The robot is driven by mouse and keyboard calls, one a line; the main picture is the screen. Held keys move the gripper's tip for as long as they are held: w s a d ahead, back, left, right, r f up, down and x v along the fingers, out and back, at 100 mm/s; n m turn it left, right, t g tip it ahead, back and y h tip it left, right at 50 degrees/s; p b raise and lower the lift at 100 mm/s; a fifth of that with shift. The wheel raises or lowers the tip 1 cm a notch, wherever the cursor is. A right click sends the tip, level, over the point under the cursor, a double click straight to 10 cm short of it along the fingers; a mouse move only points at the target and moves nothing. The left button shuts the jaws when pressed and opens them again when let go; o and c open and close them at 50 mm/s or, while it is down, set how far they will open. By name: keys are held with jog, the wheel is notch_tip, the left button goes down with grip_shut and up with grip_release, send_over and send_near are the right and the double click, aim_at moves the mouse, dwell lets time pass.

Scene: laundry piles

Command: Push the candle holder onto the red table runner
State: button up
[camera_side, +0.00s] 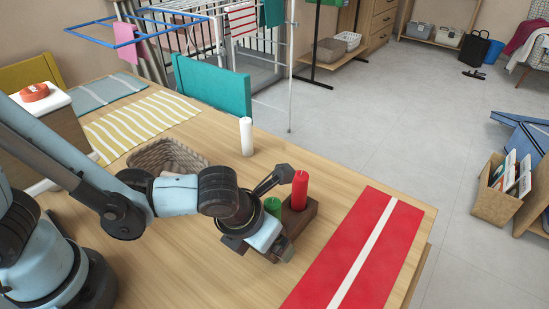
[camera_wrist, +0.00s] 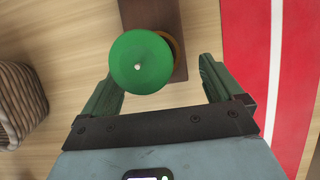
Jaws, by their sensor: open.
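The candle holder (camera_side: 306,213) is a dark brown wooden block on the table, bearing a red candle (camera_side: 299,190) and a green candle (camera_side: 272,206). In the wrist view the holder (camera_wrist: 155,14) reaches past the top edge, and the green candle (camera_wrist: 140,62) hides part of it. The red table runner (camera_side: 379,215) with a white stripe lies right of the holder, with bare wood between; it also shows in the wrist view (camera_wrist: 247,50). My open gripper (camera_side: 284,212) is at the holder's near end. In the wrist view its fingers (camera_wrist: 158,86) stand either side of the green candle's near part.
A white candle (camera_side: 246,138) stands behind the holder. A wicker basket (camera_side: 168,153) is to the left, near my arm, and shows in the wrist view (camera_wrist: 18,103). A striped mat (camera_side: 140,123) lies farther back. The table's right edge is just beyond the runner.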

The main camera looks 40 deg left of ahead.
aim_at(342, 291)
jog(key=shift+x, duration=1.1)
jog(key=c, duration=1.2)
jog(key=shift+d, duration=7.7)
jog(key=o, duration=1.3)
